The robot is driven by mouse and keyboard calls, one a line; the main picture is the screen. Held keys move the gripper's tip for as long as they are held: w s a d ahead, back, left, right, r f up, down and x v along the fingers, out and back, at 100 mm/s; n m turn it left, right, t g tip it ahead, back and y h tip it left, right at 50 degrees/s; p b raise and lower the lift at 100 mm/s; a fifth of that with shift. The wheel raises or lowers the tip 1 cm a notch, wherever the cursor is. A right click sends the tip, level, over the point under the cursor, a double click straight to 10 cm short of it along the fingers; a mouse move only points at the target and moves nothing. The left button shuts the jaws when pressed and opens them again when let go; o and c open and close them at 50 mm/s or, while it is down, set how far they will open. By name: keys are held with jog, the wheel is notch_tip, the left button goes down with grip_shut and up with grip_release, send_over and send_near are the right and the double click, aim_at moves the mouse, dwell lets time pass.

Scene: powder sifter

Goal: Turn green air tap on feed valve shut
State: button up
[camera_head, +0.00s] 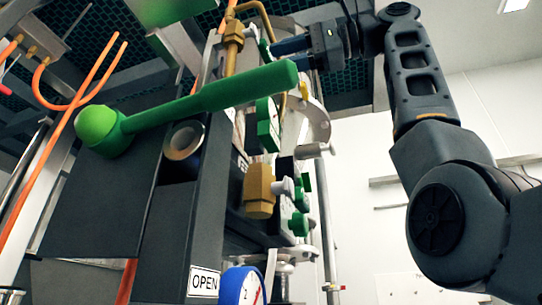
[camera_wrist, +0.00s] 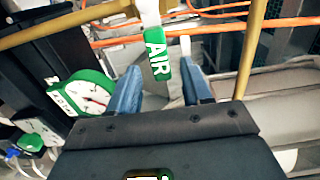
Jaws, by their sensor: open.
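The green air tap handle (camera_wrist: 158,55), lettered AIR, hangs from a white stem (camera_wrist: 148,12) in the upper middle of the wrist view. My gripper (camera_wrist: 159,72) is open, with one blue finger on each side of the handle's lower end in the picture. Clear gaps show on both sides, and neither finger seems to touch it. I cannot tell how deep the handle sits between them. In the head view my gripper (camera_head: 288,53) points left, high beside the valve stack. A small green patch just past its fingertips may be the tap, mostly hidden.
A large green ball-ended lever (camera_head: 210,100) crosses the head view in front. A brass pipe (camera_wrist: 250,45) runs close right of my fingers in the wrist view. A green-rimmed gauge (camera_wrist: 92,92) sits left. Orange hoses (camera_wrist: 220,27) run behind. A blue gauge (camera_head: 242,287) is lower down.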

jog(key=shift+b+v, duration=0.35)
jog(key=shift+v, duration=1.95)
jog(key=shift+f, duration=0.1)
